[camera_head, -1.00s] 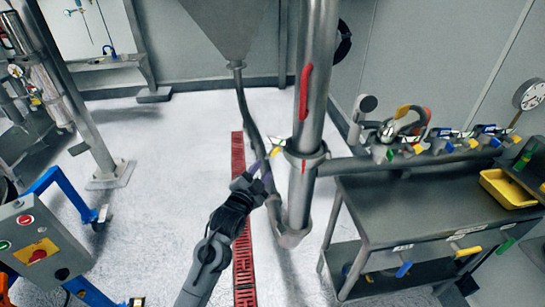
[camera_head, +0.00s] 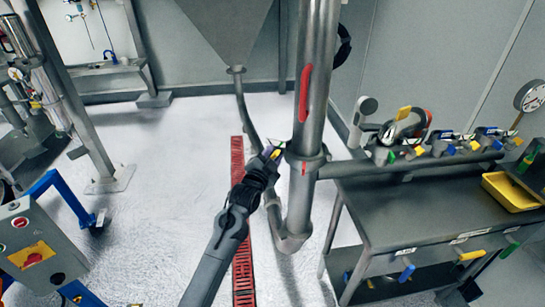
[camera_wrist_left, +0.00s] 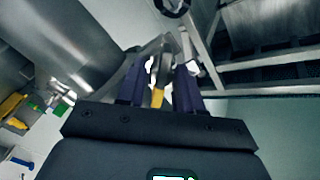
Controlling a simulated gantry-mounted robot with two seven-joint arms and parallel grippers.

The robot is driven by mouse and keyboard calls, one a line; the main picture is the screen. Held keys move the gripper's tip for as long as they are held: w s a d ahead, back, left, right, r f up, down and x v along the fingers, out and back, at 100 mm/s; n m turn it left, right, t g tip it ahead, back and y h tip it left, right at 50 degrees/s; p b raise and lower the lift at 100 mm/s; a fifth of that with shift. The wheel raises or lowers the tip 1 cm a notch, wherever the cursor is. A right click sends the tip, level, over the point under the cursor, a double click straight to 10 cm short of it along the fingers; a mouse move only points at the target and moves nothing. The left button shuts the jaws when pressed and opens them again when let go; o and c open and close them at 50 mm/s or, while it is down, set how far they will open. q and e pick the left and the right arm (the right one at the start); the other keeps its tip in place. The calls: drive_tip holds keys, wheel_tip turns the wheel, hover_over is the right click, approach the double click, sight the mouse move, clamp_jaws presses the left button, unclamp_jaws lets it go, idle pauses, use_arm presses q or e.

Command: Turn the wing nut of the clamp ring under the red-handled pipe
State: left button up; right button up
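The grey vertical pipe with the red handle (camera_head: 304,88) stands right of centre in the head view. The clamp ring (camera_head: 305,158) circles it below the handle. At the ring's left side is a small yellow piece (camera_head: 276,154), apparently the wing nut. My left gripper (camera_head: 271,156) is at this side of the ring, its tips beside the yellow piece. In the left wrist view, its two dark fingers (camera_wrist_left: 159,80) are apart, with the yellow piece (camera_wrist_left: 157,96) in the gap between them. Contact with either finger cannot be made out. My right gripper is not in view.
A horizontal pipe (camera_head: 365,167) runs right from the ring, above a grey table (camera_head: 400,215) with a yellow tray (camera_head: 514,191). A hopper (camera_head: 228,35) hangs behind at left. A control box (camera_head: 38,248) stands at lower left.

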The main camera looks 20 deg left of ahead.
use_arm(q)
clamp_jaws()
